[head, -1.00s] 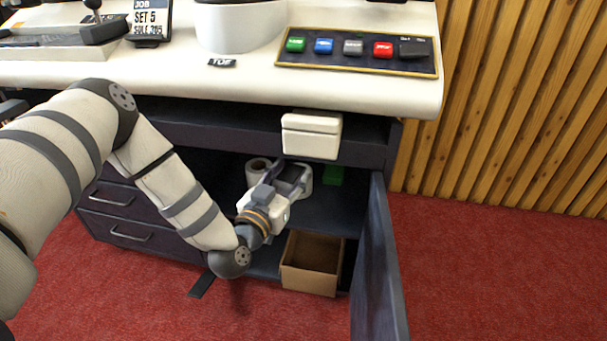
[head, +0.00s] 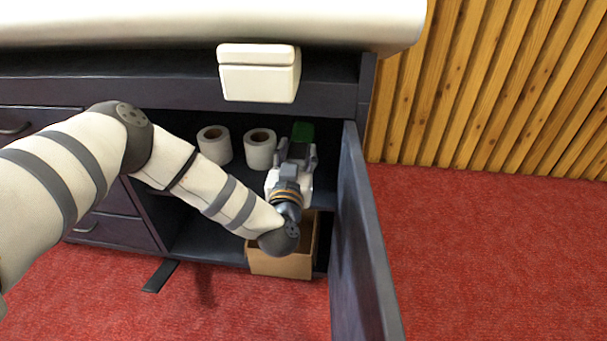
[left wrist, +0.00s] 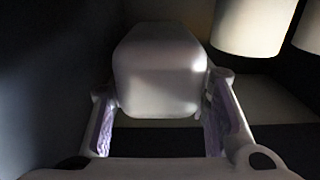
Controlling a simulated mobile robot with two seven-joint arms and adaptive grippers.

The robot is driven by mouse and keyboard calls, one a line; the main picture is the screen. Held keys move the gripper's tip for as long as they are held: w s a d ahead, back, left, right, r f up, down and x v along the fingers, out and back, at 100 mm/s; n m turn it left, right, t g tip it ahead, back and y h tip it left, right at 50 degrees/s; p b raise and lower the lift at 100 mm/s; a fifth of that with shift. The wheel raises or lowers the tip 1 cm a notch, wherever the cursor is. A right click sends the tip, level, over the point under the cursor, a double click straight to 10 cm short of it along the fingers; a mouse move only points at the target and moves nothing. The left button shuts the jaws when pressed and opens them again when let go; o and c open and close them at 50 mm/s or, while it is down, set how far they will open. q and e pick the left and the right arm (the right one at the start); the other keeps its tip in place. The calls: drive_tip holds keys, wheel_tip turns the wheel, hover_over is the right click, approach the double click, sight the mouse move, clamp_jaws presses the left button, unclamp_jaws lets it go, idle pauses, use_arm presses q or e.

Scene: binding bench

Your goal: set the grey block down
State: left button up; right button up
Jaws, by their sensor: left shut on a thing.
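The grey block (left wrist: 158,75) sits between the two finger pads of my left gripper in the left wrist view. In the head view my left gripper (head: 297,156) reaches into the open cabinet, near its right side, and is shut on the grey block. There the block is mostly hidden by the gripper and in shadow. I cannot tell whether its underside touches the shelf (head: 235,178). My right gripper is not in view.
Two white rolls (head: 214,145) (head: 260,149) stand on the shelf left of the gripper. A green thing (head: 303,131) is just behind it. A cardboard box (head: 281,266) is below. The open door (head: 362,235) stands close on the right.

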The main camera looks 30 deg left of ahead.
use_arm(q)
drive_tip(key=f, duration=0.1)
drive_tip(key=f+b, duration=0.2)
drive_tip(key=f, duration=0.1)
drive_tip(key=shift+w+d, duration=0.3)
drive_tip(key=shift+w, duration=0.05)
drive_tip(key=shift+r, duration=0.1)
drive_tip(key=o, duration=1.3)
drive_tip(key=shift+f, duration=0.2)
